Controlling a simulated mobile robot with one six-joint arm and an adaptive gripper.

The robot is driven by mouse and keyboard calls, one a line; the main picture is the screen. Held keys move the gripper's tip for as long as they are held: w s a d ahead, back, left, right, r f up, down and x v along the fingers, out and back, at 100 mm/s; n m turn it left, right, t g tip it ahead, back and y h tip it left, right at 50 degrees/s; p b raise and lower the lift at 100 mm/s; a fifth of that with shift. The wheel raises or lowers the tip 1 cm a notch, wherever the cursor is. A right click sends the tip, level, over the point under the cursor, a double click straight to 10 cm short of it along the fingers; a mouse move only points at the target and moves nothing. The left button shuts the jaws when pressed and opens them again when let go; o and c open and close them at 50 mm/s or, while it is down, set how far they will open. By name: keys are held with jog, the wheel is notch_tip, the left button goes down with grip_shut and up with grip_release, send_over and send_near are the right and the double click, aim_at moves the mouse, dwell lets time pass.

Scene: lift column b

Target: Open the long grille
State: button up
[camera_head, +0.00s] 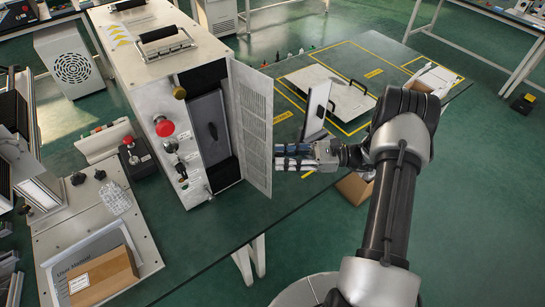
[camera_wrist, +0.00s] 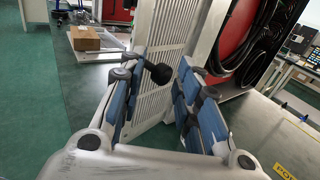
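The long grille (camera_head: 252,125) is a tall white slotted panel on the front of a white cabinet (camera_head: 150,75). It stands swung out at the right of a dark opening (camera_head: 212,120). In the wrist view the grille (camera_wrist: 155,55) runs upright behind and between my fingers. My gripper (camera_head: 295,157) is just right of the grille's lower part. In the wrist view my gripper (camera_wrist: 158,98) is open, its blue-padded fingers apart. I cannot tell whether a finger touches the grille.
A red button (camera_head: 164,127) and switches sit left of the opening. A cardboard box (camera_head: 103,276) lies on a panel at lower left. A white plate with black handles (camera_head: 330,92) lies on the table to the right. Green tabletop is bare below the grille.

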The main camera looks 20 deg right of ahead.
jog(key=v, duration=1)
jog(key=shift+s+a, duration=0.1)
jog(key=shift+s, duration=0.05)
jog(key=s+a+r+n+g+h, duration=0.3)
jog(key=a+r+n+h, duration=0.15)
jog(key=a+r, duration=0.2)
jog(key=s+a+r+n+g+h, duration=0.3)
jog(key=s+a+r+n+g, duration=0.15)
jog(key=a+r, duration=0.2)
jog(key=s+a+r+n+t+h, duration=0.1)
jog(key=s+r+n+t+h, duration=0.2)
jog(key=s+n, duration=0.3)
jog(key=s+a+r+n+t+h, duration=0.1)
jog(key=s+r+n+t+h, duration=0.2)
jog(key=s+n+h, duration=0.3)
jog(key=shift+s+a+r+n+t, duration=0.3)
jog(key=shift+s+r, duration=0.35)
jog(key=shift+s, duration=1.2)
